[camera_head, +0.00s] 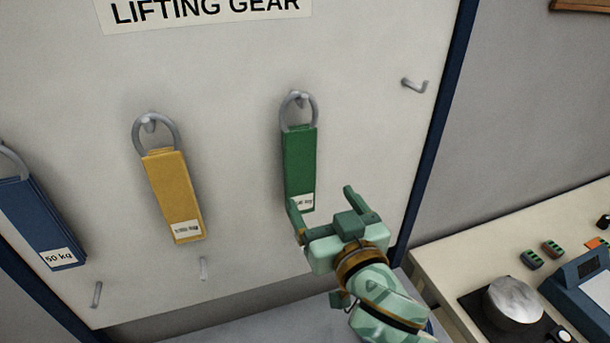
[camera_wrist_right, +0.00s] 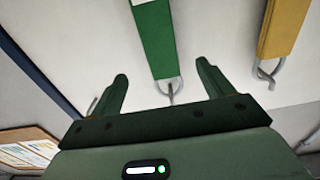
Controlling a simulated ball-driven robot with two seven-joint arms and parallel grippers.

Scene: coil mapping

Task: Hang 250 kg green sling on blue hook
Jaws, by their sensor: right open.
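The green sling (camera_head: 300,165) hangs by its grey ring from a grey hook on the pale board under the "LIFTING GEAR" sign. Its white label is at the lower end, and I cannot read the weight clearly. My right gripper (camera_head: 320,198) is open and empty, just below and to the right of the sling's lower end. In the right wrist view the green sling (camera_wrist_right: 156,40) appears upside down between the open fingers, apart from them. I see no hook that is clearly blue. My left gripper is not in view.
A yellow sling (camera_head: 174,193) and a blue sling (camera_head: 40,222) marked 50 kg hang to the left. An empty grey hook (camera_head: 415,85) is at the upper right. Empty hooks (camera_head: 203,269) (camera_head: 97,294) are lower left. A bench (camera_head: 450,262) with instruments stands at right.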

